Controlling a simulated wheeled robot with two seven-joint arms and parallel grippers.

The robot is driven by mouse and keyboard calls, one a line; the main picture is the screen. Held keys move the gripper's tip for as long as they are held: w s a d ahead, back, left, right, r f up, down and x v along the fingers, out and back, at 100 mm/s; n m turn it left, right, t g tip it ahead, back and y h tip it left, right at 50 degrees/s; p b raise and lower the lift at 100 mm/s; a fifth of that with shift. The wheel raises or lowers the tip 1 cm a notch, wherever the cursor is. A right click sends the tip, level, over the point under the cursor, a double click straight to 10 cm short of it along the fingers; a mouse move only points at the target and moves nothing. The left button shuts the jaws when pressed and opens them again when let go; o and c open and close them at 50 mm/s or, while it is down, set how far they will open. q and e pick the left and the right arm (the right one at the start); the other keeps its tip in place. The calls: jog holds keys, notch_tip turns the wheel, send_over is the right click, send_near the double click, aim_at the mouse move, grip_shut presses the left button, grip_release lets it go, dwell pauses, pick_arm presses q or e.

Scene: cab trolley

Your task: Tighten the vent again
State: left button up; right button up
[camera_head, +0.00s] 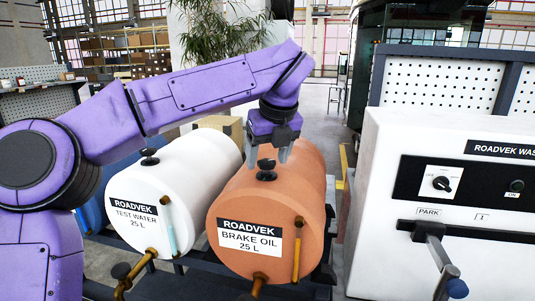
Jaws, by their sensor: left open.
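My left gripper (269,155) points down over the top of the orange brake oil drum (228,208). Its fingers are apart, and a black vent knob (266,171) on that drum shows just below them. I cannot tell whether the fingertips touch the knob. The white test water drum (187,171) lies to the left, with its own black vent knob (149,158) on top. How tight either vent is cannot be seen. My right gripper is not in view.
A white machine (385,180) with a dial and a lever (435,252) stands at the right. Level tubes and brass taps stick out of the drum fronts. A plant (220,28) and shelves (125,55) are behind. Clear floor (318,125) shows behind the drums.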

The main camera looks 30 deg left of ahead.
pick_arm(q)
jog(key=shift+s, duration=0.1)
jog(key=c, duration=0.4)
jog(key=shift+w, duration=0.2)
jog(key=c, duration=0.7)
jog(key=shift+o, duration=0.2)
